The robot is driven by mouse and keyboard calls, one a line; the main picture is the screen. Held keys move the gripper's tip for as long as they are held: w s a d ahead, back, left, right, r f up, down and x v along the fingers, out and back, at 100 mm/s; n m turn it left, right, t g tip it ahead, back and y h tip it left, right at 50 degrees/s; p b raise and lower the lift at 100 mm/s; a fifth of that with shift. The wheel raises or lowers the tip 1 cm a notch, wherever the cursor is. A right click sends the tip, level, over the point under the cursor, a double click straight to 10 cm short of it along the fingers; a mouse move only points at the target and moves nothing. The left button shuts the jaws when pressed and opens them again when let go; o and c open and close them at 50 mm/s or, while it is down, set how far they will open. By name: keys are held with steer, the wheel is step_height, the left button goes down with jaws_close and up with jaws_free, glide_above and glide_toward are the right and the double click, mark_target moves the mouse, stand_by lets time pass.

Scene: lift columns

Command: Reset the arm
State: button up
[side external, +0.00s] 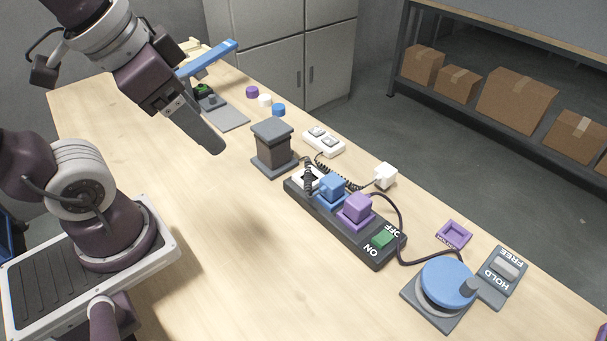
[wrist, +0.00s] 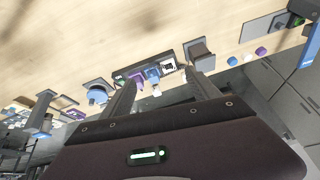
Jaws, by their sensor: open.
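My gripper (side external: 212,146) hangs above the wooden table in the side view, pointing down and to the right. It holds nothing and touches nothing. In the wrist view its two fingers (wrist: 162,80) are spread apart with a gap between them. The dark grey lift column (side external: 272,148) stands on the table to the right of my gripper, with a flat top plate and a wider base. It also shows in the wrist view (wrist: 199,54), close to the right finger.
A dark power strip (side external: 360,240) holds blue (side external: 330,188) and purple (side external: 357,207) plugs. A blue turntable (side external: 443,283) and HOLD/FREE switch (side external: 505,266) stand at front right. A blue-armed device (side external: 208,62) stands at the back. The table's near left is clear.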

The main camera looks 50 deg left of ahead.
steer(key=shift+s+f+n, duration=0.15)
steer(key=shift+s+n, duration=0.55)
steer(key=shift+s, duration=0.25)
